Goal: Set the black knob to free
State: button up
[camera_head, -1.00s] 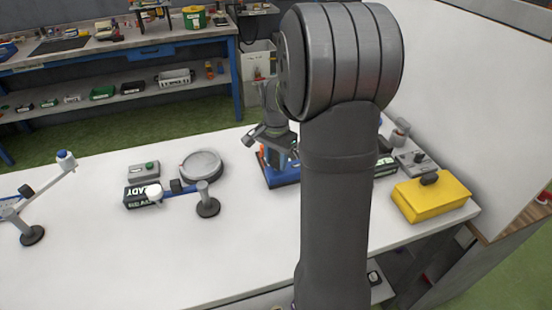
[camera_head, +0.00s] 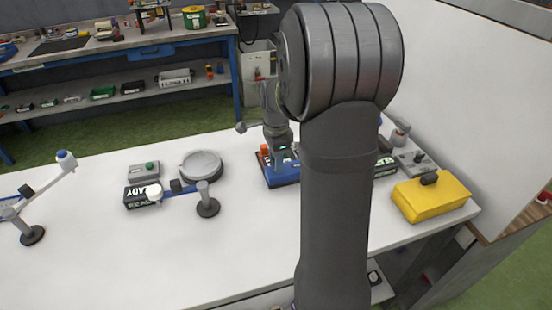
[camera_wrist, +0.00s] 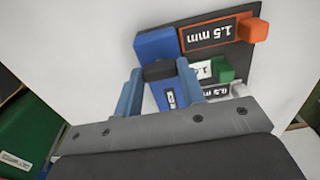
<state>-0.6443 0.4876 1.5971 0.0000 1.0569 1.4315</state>
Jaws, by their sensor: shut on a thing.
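In the wrist view, my gripper (camera_wrist: 160,75) has its two blue fingers on either side of a small black block (camera_wrist: 159,71) and is shut on it. I cannot tell whether this block is the black knob of the task. In the head view my gripper (camera_head: 280,150) is low over the blue-edged board (camera_head: 281,180), partly hidden by my arm. Another black knob (camera_head: 418,157) stands on a grey box (camera_head: 412,168) at the right. No "free" label is readable.
Orange (camera_wrist: 254,30), green (camera_wrist: 222,69) and white (camera_wrist: 240,90) blocks stand close to my fingers. A grey disc (camera_head: 201,166) and a blue arm (camera_head: 185,192) are left of the board. The table front is mostly clear.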

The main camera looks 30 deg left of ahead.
dwell(0.4)
jog(key=o, duration=1)
jog(key=shift+r, duration=0.1)
notch_tip(320, 180, up, 17)
jog(key=shift+r, duration=0.15)
notch_tip(320, 180, down, 18)
jog(key=shift+r, duration=0.25)
dwell(0.4)
jog(key=shift+r, duration=0.15)
